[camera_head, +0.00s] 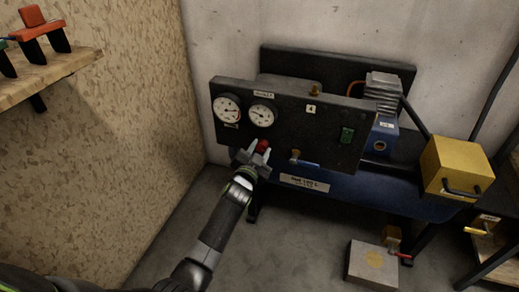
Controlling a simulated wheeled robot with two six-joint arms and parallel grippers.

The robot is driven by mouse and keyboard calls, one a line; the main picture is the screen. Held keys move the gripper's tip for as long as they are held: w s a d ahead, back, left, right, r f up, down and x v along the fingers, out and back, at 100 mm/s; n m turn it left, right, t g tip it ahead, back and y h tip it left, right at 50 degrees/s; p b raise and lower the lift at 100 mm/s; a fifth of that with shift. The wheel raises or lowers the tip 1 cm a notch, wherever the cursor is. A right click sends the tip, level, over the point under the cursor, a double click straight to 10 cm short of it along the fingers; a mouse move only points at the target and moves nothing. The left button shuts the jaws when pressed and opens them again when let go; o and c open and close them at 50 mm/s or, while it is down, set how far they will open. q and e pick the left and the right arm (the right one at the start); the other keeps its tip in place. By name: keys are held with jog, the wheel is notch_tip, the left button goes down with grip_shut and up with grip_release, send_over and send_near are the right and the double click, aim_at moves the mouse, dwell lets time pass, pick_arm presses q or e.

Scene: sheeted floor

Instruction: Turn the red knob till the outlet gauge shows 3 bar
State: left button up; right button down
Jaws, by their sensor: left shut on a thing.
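The red knob (263,145) sits low on the dark panel (325,125), below the gauges. My left gripper (257,151) is at the knob and shut on it, with its fingers on either side. Two round white gauges are on the panel's left part: the left gauge (227,108) and the right gauge (262,114). A small label is above the right gauge and another below the left one. The lettering and needle readings are too small to make out, so I cannot tell which is the outlet gauge. My right gripper is not in view.
A blue tank (345,191) lies below the panel. A yellow box (457,167) stands at the right. A wooden shelf (50,76) juts out upper left.

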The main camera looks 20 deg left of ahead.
pick_arm(q)
jog(key=shift+m, duration=0.5)
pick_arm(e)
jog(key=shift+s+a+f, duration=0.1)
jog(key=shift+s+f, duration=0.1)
pick_arm(q)
jog(key=o, duration=1)
jog(key=shift+c, duration=0.2)
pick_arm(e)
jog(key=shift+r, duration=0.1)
pick_arm(q)
jog(key=shift+s, duration=0.2)
jog(key=shift+s+p, duration=0.25)
jog(key=shift+p, duration=0.2)
jog(key=s+p, duration=0.8)
jog(key=s, duration=0.8)
jog(key=shift+s+a, duration=0.3)
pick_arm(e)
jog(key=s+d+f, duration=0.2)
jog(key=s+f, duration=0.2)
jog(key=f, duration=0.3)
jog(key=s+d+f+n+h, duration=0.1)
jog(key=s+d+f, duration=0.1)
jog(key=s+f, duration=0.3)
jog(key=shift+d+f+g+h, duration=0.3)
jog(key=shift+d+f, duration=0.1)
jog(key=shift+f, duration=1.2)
